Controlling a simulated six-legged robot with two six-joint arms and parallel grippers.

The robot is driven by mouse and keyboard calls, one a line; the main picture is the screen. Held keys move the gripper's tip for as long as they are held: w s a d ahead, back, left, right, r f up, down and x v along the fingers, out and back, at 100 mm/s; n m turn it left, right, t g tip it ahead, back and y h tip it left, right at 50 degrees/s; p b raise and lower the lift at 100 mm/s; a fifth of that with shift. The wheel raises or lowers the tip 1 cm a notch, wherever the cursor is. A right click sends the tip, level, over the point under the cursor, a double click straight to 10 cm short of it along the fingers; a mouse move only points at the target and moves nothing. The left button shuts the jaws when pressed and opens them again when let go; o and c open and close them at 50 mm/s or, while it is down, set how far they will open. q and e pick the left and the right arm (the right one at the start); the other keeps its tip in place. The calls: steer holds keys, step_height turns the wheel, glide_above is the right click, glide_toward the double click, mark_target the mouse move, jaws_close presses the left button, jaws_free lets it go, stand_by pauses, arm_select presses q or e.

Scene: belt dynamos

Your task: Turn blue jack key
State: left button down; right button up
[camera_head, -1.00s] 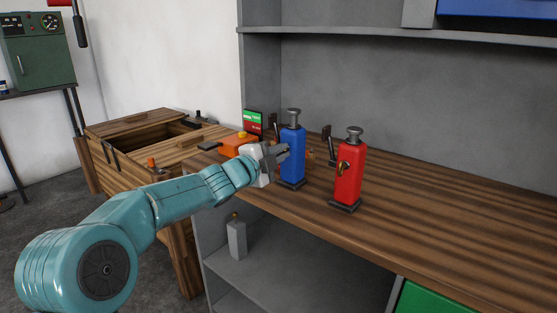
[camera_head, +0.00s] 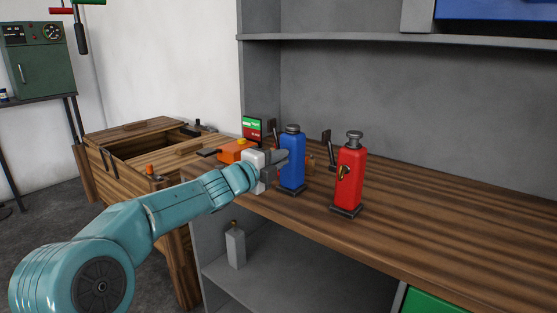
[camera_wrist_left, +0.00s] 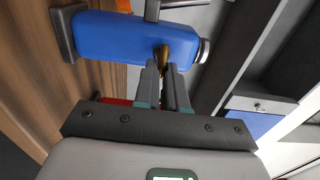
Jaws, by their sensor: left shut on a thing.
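In the left wrist view the blue jack (camera_wrist_left: 125,35) lies across the top of the picture. Its brass key (camera_wrist_left: 163,50) shows at the tips of my left gripper (camera_wrist_left: 164,66), whose fingers are shut on it. In the head view the key is hidden by the gripper. My right gripper is not in view.
A red jack (camera_head: 349,175) with a brass key stands to the right of the blue one. An orange box (camera_head: 236,150) and a green-and-red panel (camera_head: 252,128) are behind my left wrist. A wooden crate stands left. The bench top (camera_head: 455,215) is clear at right.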

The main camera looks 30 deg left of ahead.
arm_select(q)
steer(key=c, duration=1.2)
jaws_free()
steer(key=shift+s, duration=0.1)
steer(key=s+a, duration=0.1)
steer(key=s, duration=1.5)
steer(key=shift+a, duration=0.1)
